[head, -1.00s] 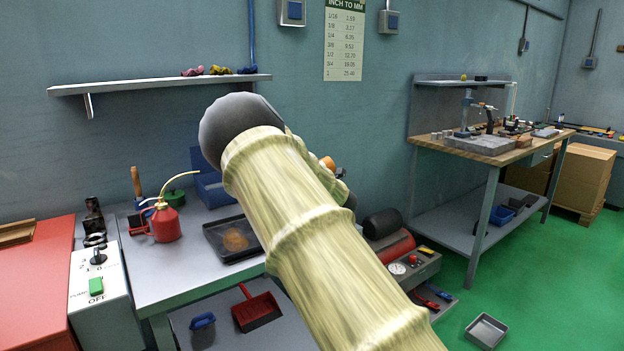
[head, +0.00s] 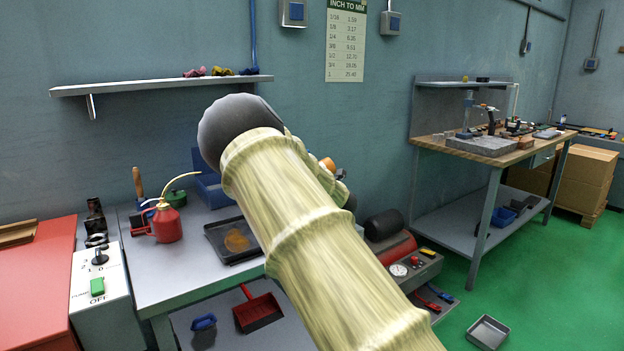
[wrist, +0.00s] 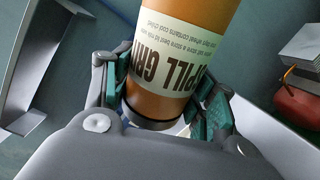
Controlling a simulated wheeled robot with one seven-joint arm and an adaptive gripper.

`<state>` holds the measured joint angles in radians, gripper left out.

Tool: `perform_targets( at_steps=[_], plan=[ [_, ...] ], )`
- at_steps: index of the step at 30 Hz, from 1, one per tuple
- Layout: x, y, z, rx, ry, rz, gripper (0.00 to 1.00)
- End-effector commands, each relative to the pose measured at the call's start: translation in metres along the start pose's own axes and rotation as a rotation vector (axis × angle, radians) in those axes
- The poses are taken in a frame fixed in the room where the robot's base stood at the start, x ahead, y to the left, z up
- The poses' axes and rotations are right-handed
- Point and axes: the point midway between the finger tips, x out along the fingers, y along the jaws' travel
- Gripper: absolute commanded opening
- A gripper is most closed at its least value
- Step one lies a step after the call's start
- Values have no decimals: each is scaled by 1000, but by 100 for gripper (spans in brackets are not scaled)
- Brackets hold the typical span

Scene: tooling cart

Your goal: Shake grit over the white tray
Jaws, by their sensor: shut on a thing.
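My gripper (wrist: 165,105) is shut on an orange-brown grit container (wrist: 185,20) with a white label, its print upside down in the wrist view. Teal finger pads press on both of its sides. In the head view only a small orange part of the container (head: 328,163) shows past my arm, which hides most of it and the gripper. No tray that is clearly white shows. A dark tray (head: 222,259) with an amber patch inside lies on the grey bench, left of my arm. A pale grey tray (head: 487,332) lies on the green floor at lower right.
A red oil can (head: 166,222) stands left of the dark tray, with a blue bin (head: 212,190) behind. A wall shelf (head: 165,86) hangs above. A red dustpan (head: 258,311) lies on the lower shelf. A wooden-topped workbench (head: 470,152) stands at right, with open floor before it.

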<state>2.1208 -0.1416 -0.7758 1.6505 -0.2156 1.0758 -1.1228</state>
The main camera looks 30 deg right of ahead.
Motion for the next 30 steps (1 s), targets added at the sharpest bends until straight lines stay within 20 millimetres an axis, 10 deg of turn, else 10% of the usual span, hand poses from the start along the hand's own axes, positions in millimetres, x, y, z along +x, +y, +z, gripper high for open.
perform_targets(
  at_steps=[30],
  plan=[
    [-4, 15, -35, 0, 0, 2, 23]
  ],
)
